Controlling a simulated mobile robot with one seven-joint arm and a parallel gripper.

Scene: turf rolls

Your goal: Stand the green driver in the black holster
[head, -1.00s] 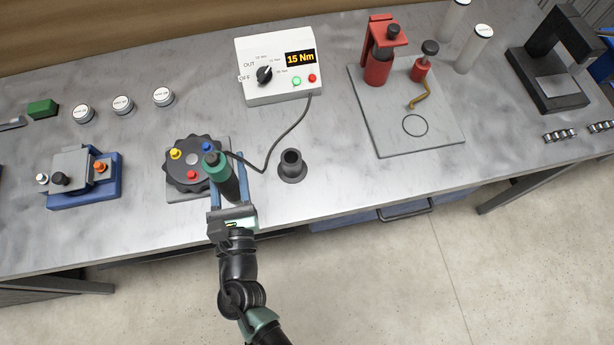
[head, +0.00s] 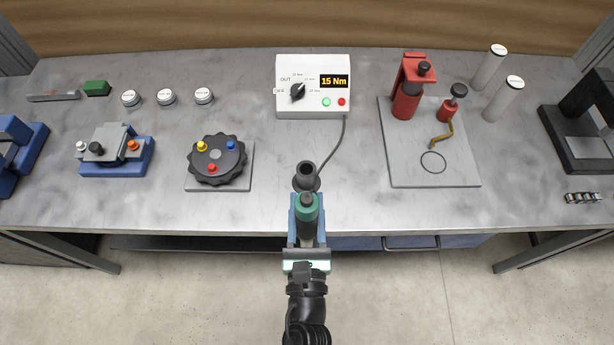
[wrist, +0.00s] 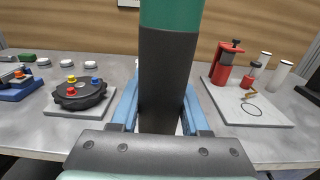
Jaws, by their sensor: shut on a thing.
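The green driver (head: 307,204), with a green band and a dark grip, is held upright between the blue fingers of my gripper (head: 306,222). In the wrist view the driver (wrist: 168,80) fills the middle, with the gripper's fingers (wrist: 160,110) on both sides of it. The black holster (head: 306,176) is a short round cup with a flared base on the bench. In the head view it stands just beyond the driver, which partly covers its near side. In the wrist view the holster is hidden behind the driver. The driver's lower end is out of sight in the head view.
A white torque box (head: 313,107) reading 15 Nm stands behind the holster, its cable (head: 333,148) running down beside it. A black knobbed dial (head: 216,160) is to the left. A grey plate with red tools (head: 405,172) is to the right. The bench is clear around the holster.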

